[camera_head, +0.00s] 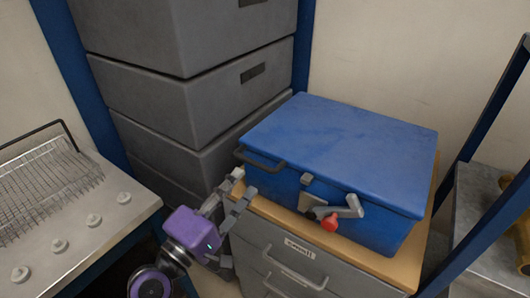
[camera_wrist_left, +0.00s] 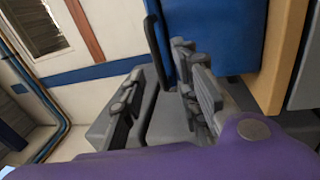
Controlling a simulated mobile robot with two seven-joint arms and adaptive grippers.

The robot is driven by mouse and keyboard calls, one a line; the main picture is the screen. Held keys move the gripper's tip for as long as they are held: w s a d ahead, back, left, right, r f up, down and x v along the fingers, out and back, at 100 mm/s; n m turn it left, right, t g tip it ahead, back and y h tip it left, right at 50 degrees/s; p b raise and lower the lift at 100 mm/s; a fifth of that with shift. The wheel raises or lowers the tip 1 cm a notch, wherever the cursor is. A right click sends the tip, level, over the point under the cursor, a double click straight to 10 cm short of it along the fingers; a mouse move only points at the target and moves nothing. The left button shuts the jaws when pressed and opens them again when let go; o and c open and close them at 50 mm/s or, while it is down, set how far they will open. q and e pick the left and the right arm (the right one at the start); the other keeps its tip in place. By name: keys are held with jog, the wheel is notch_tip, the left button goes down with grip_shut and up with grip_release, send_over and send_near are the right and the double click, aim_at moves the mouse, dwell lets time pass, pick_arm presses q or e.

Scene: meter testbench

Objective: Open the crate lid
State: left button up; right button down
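The blue crate (camera_head: 388,230) stands on the wooden top of a drawer cabinet. Its blue lid (camera_head: 345,138) looks shut. A dark bar handle (camera_head: 262,162) sticks out at the lid's left front corner; a dark bar also shows beyond my fingers in the left wrist view (camera_wrist_left: 157,50). My right gripper is out of view.
The wooden cabinet top (camera_head: 370,268) has a narrow free edge before the crate. Stacked grey boxes (camera_head: 190,100) stand close behind and left. A bench with a wire basket (camera_head: 45,180) is at left. A blue-framed shelf (camera_head: 490,215) stands at right.

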aim_at(253, 163)
pick_arm(q)
jog(key=shift+w+d+r+n, duration=0.1)
jog(key=shift+w+r+n, duration=0.15)
jog(key=shift+r+n, duration=0.05)
jog(key=p+x, duration=0.1)
jog(key=x, duration=0.4)
jog(key=shift+w+d+p, duration=0.1)
jog(key=shift+w+p, duration=0.05)
jog(key=shift+p, duration=0.25)
jog(key=shift+w+d, duration=0.35)
jog(key=shift+w, duration=0.05)
jog(key=c, duration=0.5)
grip_shut()
